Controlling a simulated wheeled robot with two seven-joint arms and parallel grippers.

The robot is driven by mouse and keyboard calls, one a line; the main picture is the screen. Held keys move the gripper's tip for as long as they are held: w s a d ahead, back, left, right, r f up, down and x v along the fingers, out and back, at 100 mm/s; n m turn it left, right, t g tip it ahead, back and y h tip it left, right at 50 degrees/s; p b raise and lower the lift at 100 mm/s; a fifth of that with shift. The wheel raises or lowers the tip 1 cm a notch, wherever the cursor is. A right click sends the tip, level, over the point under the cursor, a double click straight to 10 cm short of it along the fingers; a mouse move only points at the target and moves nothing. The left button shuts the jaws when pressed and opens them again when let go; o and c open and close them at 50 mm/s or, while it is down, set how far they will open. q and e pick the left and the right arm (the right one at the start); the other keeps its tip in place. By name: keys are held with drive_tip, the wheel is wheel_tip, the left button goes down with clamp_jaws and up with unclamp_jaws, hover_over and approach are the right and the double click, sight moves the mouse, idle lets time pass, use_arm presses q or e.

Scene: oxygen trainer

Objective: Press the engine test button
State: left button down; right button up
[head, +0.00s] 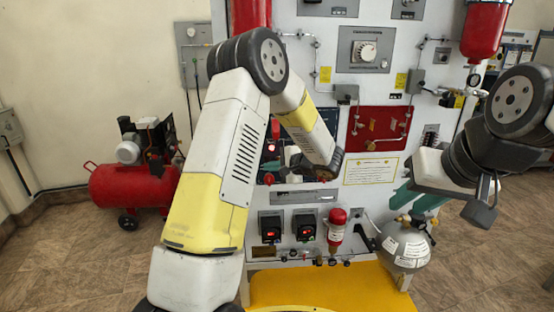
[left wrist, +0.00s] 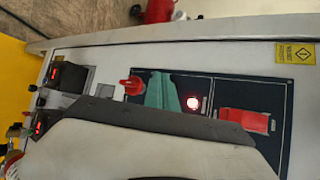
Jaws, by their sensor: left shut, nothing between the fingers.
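A round, glowing red-white button (left wrist: 193,102) sits on a dark panel (left wrist: 207,88) in the left wrist view, and its glow also shows in the head view (head: 271,147). I cannot read a label that names it as the engine test button. My left gripper (left wrist: 164,92) has teal fingers, shut and empty, in front of the panel between a red knob and the lit button. Whether it touches the panel is unclear. In the head view my left arm hides most of this gripper. My right gripper (head: 420,200) is at the right with its teal fingers apart, away from the button.
The red knob (left wrist: 132,86) and a red switch cover (left wrist: 244,121) flank the lit button. Two black units with red displays (head: 287,226) sit lower on the trainer. A grey bottle (head: 407,246) stands near my right gripper. A red compressor (head: 130,185) stands at the left.

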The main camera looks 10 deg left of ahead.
use_arm(q)
drive_tip(key=s, duration=0.3)
drive_tip(key=shift+d, duration=0.35)
drive_tip(key=s+a+r+n+g+h, duration=0.2)
drive_tip(key=s+a+r+n, duration=0.15)
drive_tip(key=s, duration=0.45)
drive_tip(key=s+a+r+n+g+h, duration=0.25)
drive_tip(key=s+r, duration=0.25)
drive_tip(key=s, duration=0.4)
drive_tip(key=s+d+r+n+t+h, duration=0.1)
drive_tip(key=s+d+r+n+h, duration=0.1)
drive_tip(key=s, duration=0.5)
drive_tip(key=s+d+r+n+t+h, duration=0.2)
drive_tip(key=s+d+r+h, duration=0.2)
drive_tip(key=s+d+h, duration=0.2)
drive_tip(key=shift+s+d+r, duration=0.4)
drive_tip(key=shift+s+d, duration=0.2)
drive_tip(key=shift+d, duration=0.1)
